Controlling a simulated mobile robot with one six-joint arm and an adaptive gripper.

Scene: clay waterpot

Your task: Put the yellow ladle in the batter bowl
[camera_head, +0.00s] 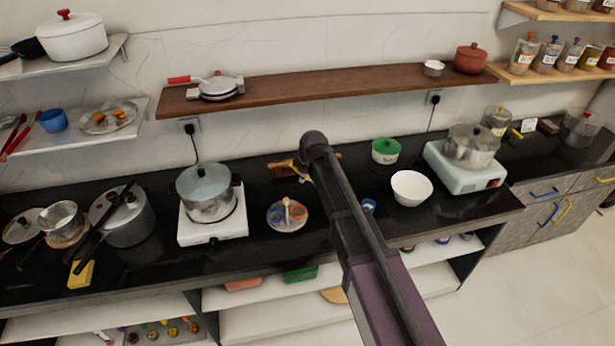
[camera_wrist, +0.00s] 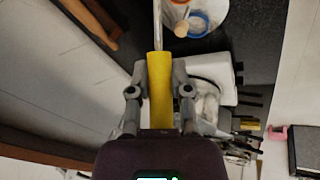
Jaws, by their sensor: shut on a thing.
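The yellow ladle's handle (camera_wrist: 159,100) stands between the fingers of my gripper (camera_wrist: 159,78) in the wrist view, and the fingers are shut on it. A thin pale shaft runs from the handle past the top edge, so the ladle's head is out of that view. In the head view my arm hides most of the gripper; a small yellow piece (camera_head: 303,177) shows just left of the arm's end. A white bowl (camera_head: 411,190), which looks like the batter bowl, stands on the black counter right of my arm. The ladle is apart from it.
A plate (camera_head: 288,224) with small cups lies left of my arm. A pot (camera_head: 206,195) on a white stove stands farther left. A green-lidded pot (camera_head: 385,150) is behind the bowl, and a second stove (camera_head: 467,174) is right of it. A wooden shelf (camera_head: 335,86) overhangs the counter.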

